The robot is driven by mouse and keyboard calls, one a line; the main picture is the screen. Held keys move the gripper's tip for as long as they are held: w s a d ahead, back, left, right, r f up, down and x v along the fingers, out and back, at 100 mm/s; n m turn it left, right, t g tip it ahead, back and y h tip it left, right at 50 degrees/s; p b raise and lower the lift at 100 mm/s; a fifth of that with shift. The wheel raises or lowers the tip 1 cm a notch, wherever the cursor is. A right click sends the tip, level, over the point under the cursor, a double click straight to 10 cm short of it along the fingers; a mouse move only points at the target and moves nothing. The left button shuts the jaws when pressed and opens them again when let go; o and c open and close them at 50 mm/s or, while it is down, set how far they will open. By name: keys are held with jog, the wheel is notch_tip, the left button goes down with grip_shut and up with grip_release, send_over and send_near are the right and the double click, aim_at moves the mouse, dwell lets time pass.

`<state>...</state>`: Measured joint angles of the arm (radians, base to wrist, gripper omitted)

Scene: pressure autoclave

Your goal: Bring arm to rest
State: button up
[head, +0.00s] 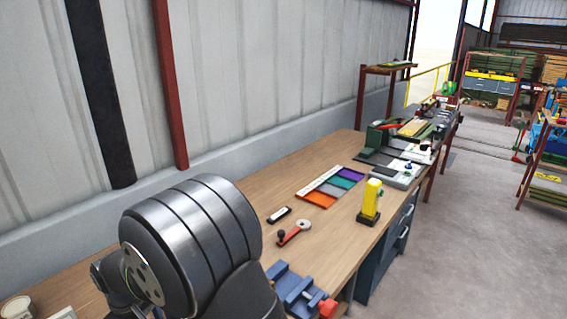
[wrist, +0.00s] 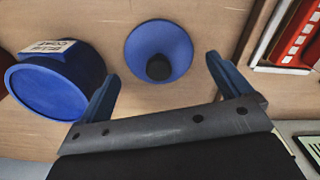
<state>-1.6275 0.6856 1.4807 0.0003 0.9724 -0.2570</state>
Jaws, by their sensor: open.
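My gripper (wrist: 163,70) shows in the wrist view with its two blue fingers spread wide apart. Nothing is held between them. A blue round funnel-like piece (wrist: 158,38) with a dark centre lies on the wooden surface just beyond the gap between the fingertips. In the head view a large dark grey part of my arm fills the lower left, over the near end of the wooden workbench (head: 335,150). My gripper does not show in the head view.
A blue container (wrist: 55,82) with a white label is close left of my gripper. A red-and-white rack (wrist: 292,40) is at right. On the bench stand a blue vise (head: 295,288), a yellow device (head: 371,200) and coloured trays (head: 330,187). The corrugated wall (head: 260,75) runs behind.

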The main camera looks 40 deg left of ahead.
jog(key=shift+r, duration=1)
